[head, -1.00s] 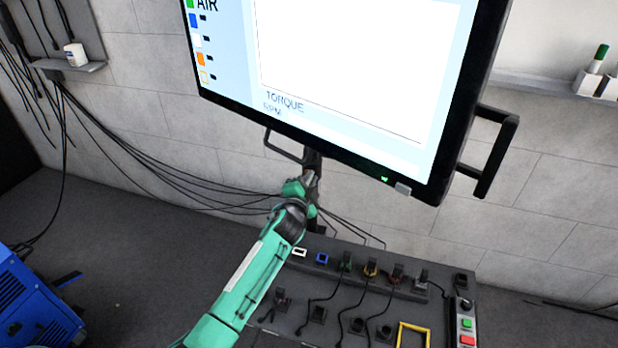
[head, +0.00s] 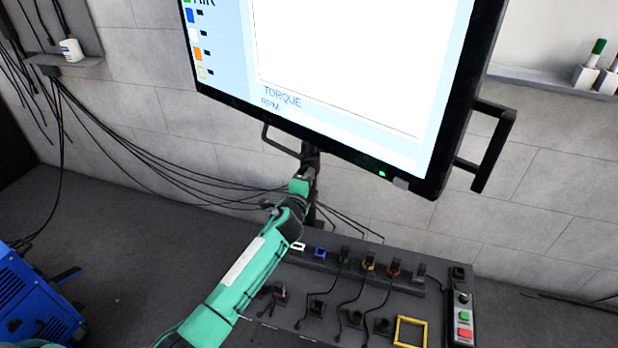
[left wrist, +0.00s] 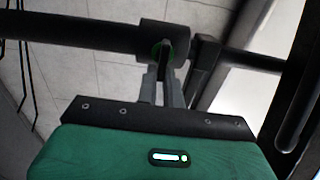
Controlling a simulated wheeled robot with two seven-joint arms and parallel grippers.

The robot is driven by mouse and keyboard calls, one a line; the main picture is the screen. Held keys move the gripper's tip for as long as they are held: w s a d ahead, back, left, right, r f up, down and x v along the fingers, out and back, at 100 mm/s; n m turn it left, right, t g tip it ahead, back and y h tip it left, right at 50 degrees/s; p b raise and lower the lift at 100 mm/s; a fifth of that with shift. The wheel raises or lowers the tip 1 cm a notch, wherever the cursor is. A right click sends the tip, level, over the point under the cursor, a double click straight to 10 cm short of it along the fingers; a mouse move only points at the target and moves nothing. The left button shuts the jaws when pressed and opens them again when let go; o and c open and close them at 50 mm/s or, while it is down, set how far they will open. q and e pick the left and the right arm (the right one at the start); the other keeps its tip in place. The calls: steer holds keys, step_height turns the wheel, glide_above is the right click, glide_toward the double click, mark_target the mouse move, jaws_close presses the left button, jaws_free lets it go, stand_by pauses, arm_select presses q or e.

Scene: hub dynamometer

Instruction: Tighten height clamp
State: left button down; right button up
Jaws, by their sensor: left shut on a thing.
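The height clamp shows in the left wrist view as a dark collar (left wrist: 172,36) on a thick dark post. A green ring sits at its side, with a thin dark handle in front of it. My left gripper (left wrist: 168,82) is shut on this clamp handle, one grey finger on each side. In the head view my left gripper (head: 308,170) is at the stand's post, just below the large monitor (head: 340,85). The clamp is too small and covered to make out there. My right gripper is in neither view.
A dark console (head: 455,248) with several plugs, cables and a yellow frame (head: 411,332) stands below the monitor. A button box (head: 463,322) is at its right end. Loose cables hang along the wall at left.

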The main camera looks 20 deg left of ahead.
arm_select(q)
steer(key=shift+f, duration=0.1)
steer(key=c, duration=1.5)
jaws_free()
steer(key=shift+c, duration=0.2)
